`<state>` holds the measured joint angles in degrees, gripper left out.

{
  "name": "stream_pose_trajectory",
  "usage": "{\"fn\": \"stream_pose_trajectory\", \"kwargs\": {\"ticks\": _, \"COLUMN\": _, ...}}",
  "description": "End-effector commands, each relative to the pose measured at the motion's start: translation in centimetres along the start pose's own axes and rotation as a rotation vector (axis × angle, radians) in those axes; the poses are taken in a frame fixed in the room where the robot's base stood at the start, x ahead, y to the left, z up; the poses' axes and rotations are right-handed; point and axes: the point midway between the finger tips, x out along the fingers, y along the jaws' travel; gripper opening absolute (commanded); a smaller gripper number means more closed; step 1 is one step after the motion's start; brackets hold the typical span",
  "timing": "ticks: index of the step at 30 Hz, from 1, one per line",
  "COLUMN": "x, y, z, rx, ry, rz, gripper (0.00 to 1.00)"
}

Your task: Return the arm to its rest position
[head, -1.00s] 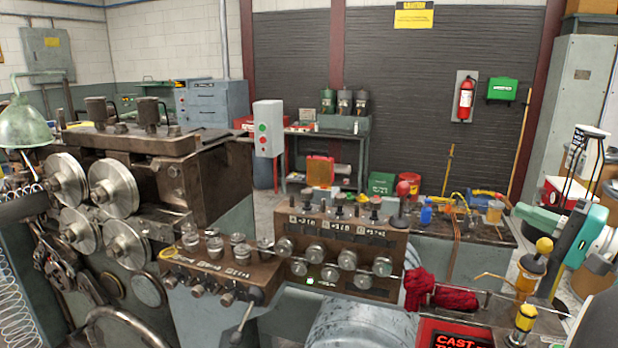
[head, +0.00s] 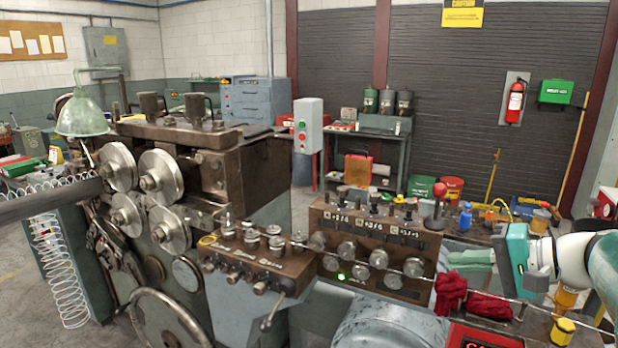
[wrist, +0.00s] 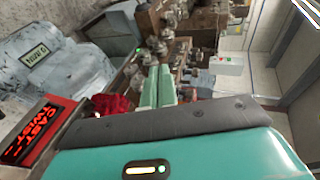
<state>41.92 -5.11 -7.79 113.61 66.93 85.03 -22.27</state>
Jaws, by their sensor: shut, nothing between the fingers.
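My gripper (head: 450,258) reaches in from the right edge of the head view, teal with pale green fingers pointing left. The fingers lie together with nothing between them. In that view they appear just above the red cloth (head: 480,303) and right of the control box with knobs (head: 365,222); the exact gap cannot be told. In the wrist view my gripper (wrist: 158,86) shows its two green fingers side by side beyond the teal housing. The red cloth (wrist: 110,105) shows left of them.
The spring coiler (head: 215,170) with large rollers fills the left and middle. A lever with a red knob (head: 439,190) stands behind the fingers. A yellow-topped handle (head: 562,330) stands below my gripper. A red lettered sign (wrist: 35,132) is at the left of the wrist view.

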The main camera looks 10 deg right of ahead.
Motion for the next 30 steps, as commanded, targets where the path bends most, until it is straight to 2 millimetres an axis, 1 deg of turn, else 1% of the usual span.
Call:
{"fn": "stream_pose_trajectory", "kwargs": {"ticks": 1, "x": 2.2, "y": -0.2, "z": 3.0, "rx": -0.03, "ry": -0.053, "rz": 0.078, "gripper": 0.0}}
{"fn": "stream_pose_trajectory", "kwargs": {"ticks": 2, "x": 3.3, "y": 0.2, "z": 4.7, "rx": -0.048, "ry": -0.08, "rz": 0.136, "gripper": 0.0}}
{"fn": "stream_pose_trajectory", "kwargs": {"ticks": 3, "x": 4.6, "y": 0.7, "z": 7.0, "rx": -0.076, "ry": -0.112, "rz": 0.213, "gripper": 0.0}}
{"fn": "stream_pose_trajectory", "kwargs": {"ticks": 5, "x": 6.0, "y": 1.8, "z": 10.1, "rx": -0.131, "ry": -0.149, "rz": 0.327, "gripper": 0.0}}
{"fn": "stream_pose_trajectory", "kwargs": {"ticks": 6, "x": 6.7, "y": 2.5, "z": 12.0, "rx": -0.176, "ry": -0.168, "rz": 0.4, "gripper": 0.0}}
{"fn": "stream_pose_trajectory", "kwargs": {"ticks": 9, "x": 7.6, "y": 4.5, "z": 16.2, "rx": -0.316, "ry": -0.192, "rz": 0.568, "gripper": 0.0}}
{"fn": "stream_pose_trajectory", "kwargs": {"ticks": 12, "x": 7.7, "y": 6.4, "z": 19.2, "rx": -0.49, "ry": -0.184, "rz": 0.707, "gripper": 0.0}}
{"fn": "stream_pose_trajectory", "kwargs": {"ticks": 15, "x": 7.6, "y": 7.6, "z": 21.1, "rx": -0.666, "ry": -0.155, "rz": 0.8, "gripper": 0.0}}
{"fn": "stream_pose_trajectory", "kwargs": {"ticks": 18, "x": 7.4, "y": 8.2, "z": 21.9, "rx": -0.803, "ry": -0.121, "rz": 0.85, "gripper": 0.0}}
{"fn": "stream_pose_trajectory", "kwargs": {"ticks": 20, "x": 7.4, "y": 8.3, "z": 22.2, "rx": -0.855, "ry": -0.106, "rz": 0.864, "gripper": 0.0}}
{"fn": "stream_pose_trajectory", "kwargs": {"ticks": 23, "x": 7.3, "y": 8.5, "z": 22.2, "rx": -0.892, "ry": -0.093, "rz": 0.875, "gripper": 0.0}}
{"fn": "stream_pose_trajectory", "kwargs": {"ticks": 30, "x": 7.3, "y": 8.5, "z": 22.2, "rx": -0.892, "ry": -0.093, "rz": 0.877, "gripper": 0.0}}
